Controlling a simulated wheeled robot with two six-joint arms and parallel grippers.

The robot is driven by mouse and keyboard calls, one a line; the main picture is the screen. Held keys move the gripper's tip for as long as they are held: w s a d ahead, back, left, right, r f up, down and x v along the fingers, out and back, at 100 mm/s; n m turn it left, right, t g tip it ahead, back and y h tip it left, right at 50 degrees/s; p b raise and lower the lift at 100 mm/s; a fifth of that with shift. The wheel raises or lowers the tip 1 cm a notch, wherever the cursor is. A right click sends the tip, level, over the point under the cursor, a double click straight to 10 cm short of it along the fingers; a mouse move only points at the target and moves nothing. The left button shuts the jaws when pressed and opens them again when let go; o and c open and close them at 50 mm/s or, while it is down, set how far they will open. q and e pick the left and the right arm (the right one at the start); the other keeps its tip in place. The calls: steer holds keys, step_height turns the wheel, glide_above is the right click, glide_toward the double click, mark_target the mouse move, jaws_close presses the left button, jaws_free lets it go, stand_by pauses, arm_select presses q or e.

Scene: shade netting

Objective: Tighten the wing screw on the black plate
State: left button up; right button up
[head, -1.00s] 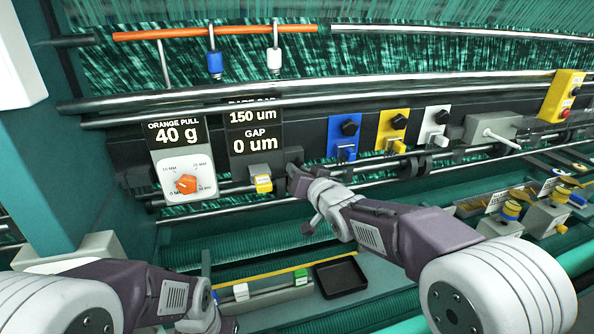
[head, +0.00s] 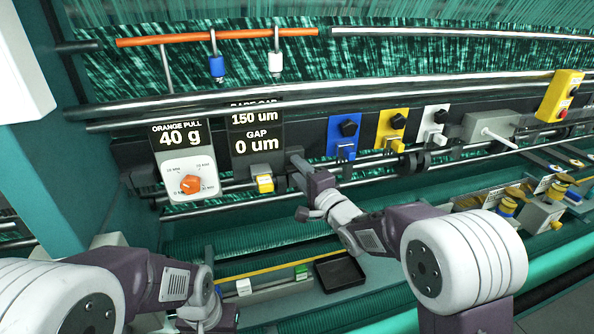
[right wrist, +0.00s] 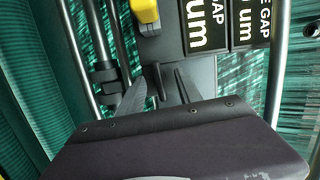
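The black plate (right wrist: 201,72) shows in the right wrist view beside the label signs. A narrow dark upright piece (right wrist: 159,80) stands out from it and may be the wing screw; it is too dark to be sure. My right gripper (right wrist: 160,92) has its two grey fingers apart, on either side of this piece; I cannot tell whether they touch it. In the head view my right gripper (head: 297,164) is at the rail, just right of the yellow block (head: 265,184), and hides most of the spot. My left arm is low at the left; its fingers are out of view.
A sign (head: 256,130) reads 150 um and GAP 0 um. A dial panel (head: 187,175) with an orange knob reads 40 g. Blue (head: 343,128), yellow (head: 390,128) and white (head: 434,123) plates with black knobs stand to the right. A black tray (head: 339,273) lies below.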

mark_target(295, 171)
steer(key=shift+s, duration=0.1)
steer(key=shift+s+d, duration=0.2)
steer(key=shift+s, duration=0.35)
steer(key=shift+a+b+v, duration=0.15)
steer(key=shift+b+v, duration=0.15)
steer(key=shift+v, duration=0.65)
steer(key=shift+a+b+v, duration=0.15)
steer(key=shift+b+v, duration=0.15)
steer(key=shift+v, duration=0.6)
steer(key=shift+s+r, duration=0.15)
steer(key=shift+s, duration=0.05)
steer(key=shift+o, duration=0.3)
steer(key=o, duration=0.5)
